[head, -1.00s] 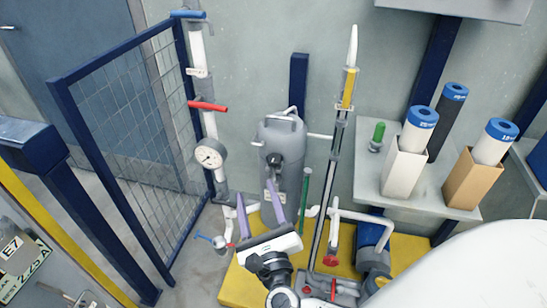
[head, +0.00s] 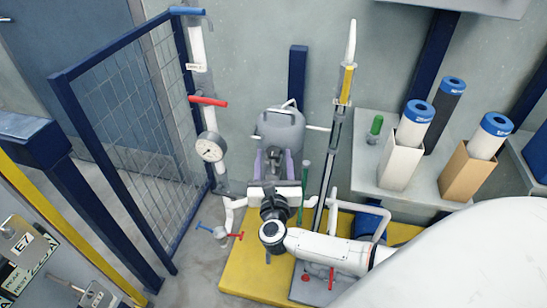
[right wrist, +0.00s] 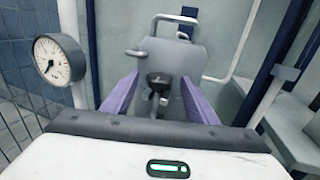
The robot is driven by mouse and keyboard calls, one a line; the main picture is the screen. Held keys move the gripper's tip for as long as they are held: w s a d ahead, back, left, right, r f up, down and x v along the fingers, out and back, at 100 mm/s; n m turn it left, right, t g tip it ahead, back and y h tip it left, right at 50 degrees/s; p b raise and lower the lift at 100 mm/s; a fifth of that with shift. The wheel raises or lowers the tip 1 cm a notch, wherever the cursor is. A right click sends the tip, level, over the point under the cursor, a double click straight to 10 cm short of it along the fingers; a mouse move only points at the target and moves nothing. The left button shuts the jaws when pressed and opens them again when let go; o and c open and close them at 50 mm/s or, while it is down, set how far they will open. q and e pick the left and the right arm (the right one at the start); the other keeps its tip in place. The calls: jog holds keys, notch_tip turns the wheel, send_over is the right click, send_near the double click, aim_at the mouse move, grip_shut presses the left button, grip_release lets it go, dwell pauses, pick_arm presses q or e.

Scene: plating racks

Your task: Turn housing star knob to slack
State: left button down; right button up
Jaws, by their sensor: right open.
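The grey filter housing (head: 280,130) stands upright against the back wall. Its dark star knob (right wrist: 158,80) is on the front of the housing in the right wrist view. My right gripper (head: 274,158) is open in front of the housing. In the right wrist view its purple fingers (right wrist: 160,88) stand one to each side of the knob, with gaps showing between knob and fingers. In the head view the gripper and wrist hide the lower housing, and the knob is hard to make out. My left gripper is not in view.
A pressure gauge (head: 210,147) and red-handled pipe (head: 208,101) stand left of the housing, beside a blue mesh gate (head: 130,140). A green rod (head: 303,190) stands close on the right. A grey shelf (head: 385,180) holds boxed filter cartridges. Yellow plinth (head: 245,270) lies below.

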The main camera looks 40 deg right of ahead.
jog(key=shift+w, duration=0.1)
jog(key=c, duration=1.1)
jog(key=shift+o, duration=0.2)
jog(key=shift+a+f+n+y+b, duration=0.15)
jog(key=shift+f+n+y+b, duration=0.15)
jog(key=shift+y+b, duration=0.3)
jog(key=shift+t+y, duration=0.3)
jog(key=shift+t, duration=0.1)
jog(key=shift+s+d+n+t+y+b, duration=0.2)
jog(key=shift+d+n+t+y+b, duration=0.1)
jog(key=shift+d+n+y+b, duration=0.15)
jog(key=shift+r+n+t+y, duration=0.25)
jog(key=shift+n+t+y, duration=0.15)
jog(key=shift+n+y, duration=0.5)
jog(key=o, duration=1.1)
jog(key=shift+d, duration=0.1)
jog(key=shift+c, duration=0.2)
